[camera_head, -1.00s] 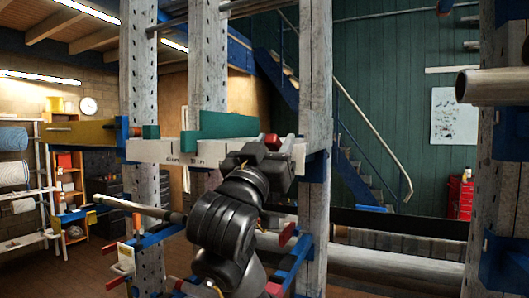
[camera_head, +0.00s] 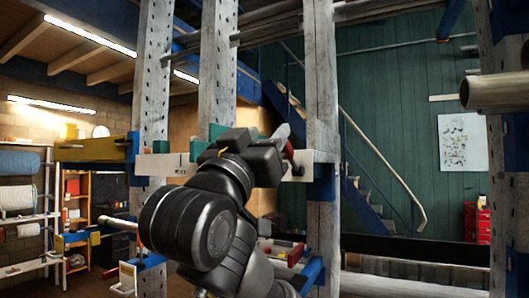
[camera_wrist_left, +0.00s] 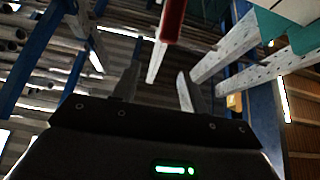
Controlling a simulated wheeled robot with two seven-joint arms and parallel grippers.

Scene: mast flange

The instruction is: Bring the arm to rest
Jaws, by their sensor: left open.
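My left arm, black and bulky, rises from the bottom of the head view in front of the steel rack. Its gripper (camera_head: 285,138) is at the upper end of the arm, overlapping the grey rack post and the end of the white beam (camera_head: 308,158) in the picture. Whether it touches them I cannot tell. In the left wrist view the two fingers (camera_wrist_left: 160,88) stand apart with nothing between them. They point up toward the rack and ceiling. My right gripper is in neither view.
Perforated grey posts (camera_head: 215,65) stand close around the arm. A red-tipped part (camera_head: 289,152) shows beside the gripper. A teal block (camera_head: 160,146) sits on the beam. A thick pipe end (camera_head: 490,92) juts in at the right. Stairs (camera_head: 375,185) stand behind.

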